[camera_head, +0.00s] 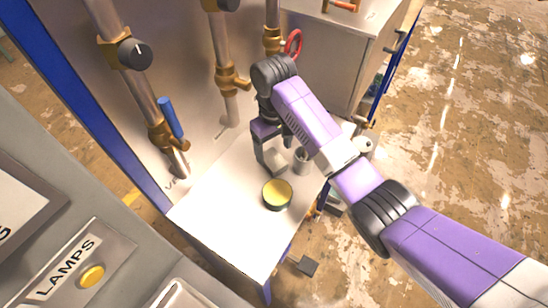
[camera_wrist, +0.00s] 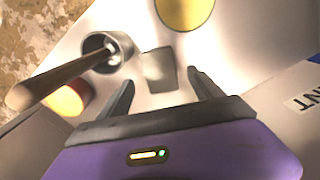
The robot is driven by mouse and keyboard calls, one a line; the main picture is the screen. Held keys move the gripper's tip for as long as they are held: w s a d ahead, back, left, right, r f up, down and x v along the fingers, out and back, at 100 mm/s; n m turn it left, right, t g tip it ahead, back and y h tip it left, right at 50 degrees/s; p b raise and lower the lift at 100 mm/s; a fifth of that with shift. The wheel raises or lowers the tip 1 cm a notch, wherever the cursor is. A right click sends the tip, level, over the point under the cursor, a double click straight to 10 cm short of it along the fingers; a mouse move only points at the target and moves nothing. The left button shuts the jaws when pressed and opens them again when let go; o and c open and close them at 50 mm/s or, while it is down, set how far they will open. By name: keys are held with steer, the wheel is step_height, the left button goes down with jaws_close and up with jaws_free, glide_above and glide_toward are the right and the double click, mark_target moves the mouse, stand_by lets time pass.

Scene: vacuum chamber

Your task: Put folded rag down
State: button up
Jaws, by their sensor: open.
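The folded rag (camera_wrist: 159,70) shows in the wrist view as a small grey, roughly square patch on the white table top (camera_head: 225,225). It lies just past and between the fingertips of my gripper (camera_wrist: 165,86). The two dark fingers stand apart on either side of it, with a gap to each. In the head view my gripper (camera_head: 270,158) points down over the far part of the table, behind the yellow-topped tin. My arm and gripper hide much of that spot there, and I cannot make out the rag clearly.
A round yellow-topped tin (camera_head: 277,194) stands near the rag; it also shows in the wrist view (camera_wrist: 186,10). A grey cup (camera_head: 302,160) with a long wooden handle (camera_wrist: 65,78) is close beside my gripper. Pipes with valves (camera_head: 168,120) line the back. The table's front left is clear.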

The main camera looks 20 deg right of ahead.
mark_target(274, 160)
step_height(274, 160, up, 6)
steer(key=p, duration=0.2)
steer(key=shift+r, duration=0.2)
stand_by(0.4)
